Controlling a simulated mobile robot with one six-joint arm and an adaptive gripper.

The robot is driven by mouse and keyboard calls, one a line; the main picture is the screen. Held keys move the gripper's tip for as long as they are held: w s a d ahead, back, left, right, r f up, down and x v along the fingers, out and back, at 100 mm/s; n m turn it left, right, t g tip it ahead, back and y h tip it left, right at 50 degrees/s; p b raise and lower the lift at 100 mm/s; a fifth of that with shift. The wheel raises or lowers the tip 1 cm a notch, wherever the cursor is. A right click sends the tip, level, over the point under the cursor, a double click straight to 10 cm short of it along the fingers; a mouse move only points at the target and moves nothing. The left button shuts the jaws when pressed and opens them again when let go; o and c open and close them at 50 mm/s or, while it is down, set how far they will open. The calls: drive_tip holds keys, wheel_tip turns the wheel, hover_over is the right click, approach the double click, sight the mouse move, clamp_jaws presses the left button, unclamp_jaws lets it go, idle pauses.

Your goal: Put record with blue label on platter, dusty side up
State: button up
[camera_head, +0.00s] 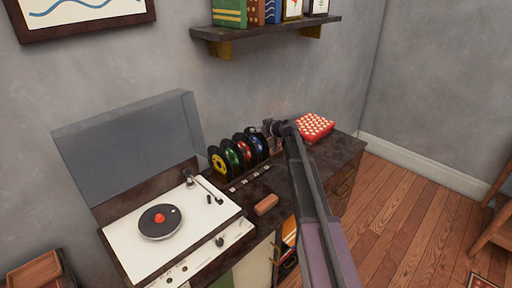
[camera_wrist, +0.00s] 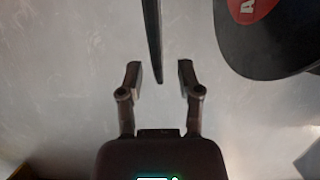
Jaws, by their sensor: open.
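The record with the blue label (camera_head: 250,142) stands upright at the right end of a row of records beside the turntable in the head view. My gripper (camera_head: 270,130) is just right of that row. In the wrist view my gripper (camera_wrist: 161,72) is open, and a thin dark record (camera_wrist: 153,35) seen edge-on reaches between its fingers without visible contact. That record's label is hidden at this angle. The platter (camera_head: 148,232) is on the white turntable (camera_head: 120,237), with a small dark disc and a red centre on it.
Records with yellow, green and red labels stand left of the blue one; a red-labelled record (camera_wrist: 285,45) also shows in the wrist view. A brown block (camera_head: 267,204) lies in front of the rack. A red-and-white box (camera_head: 315,127) sits behind. The turntable's lid (camera_head: 125,145) is raised.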

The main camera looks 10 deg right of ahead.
drive_tip(key=shift+w+a+f, duration=0.15)
drive_tip(key=shift+w+a, duration=0.05)
idle(0.4)
clamp_jaws()
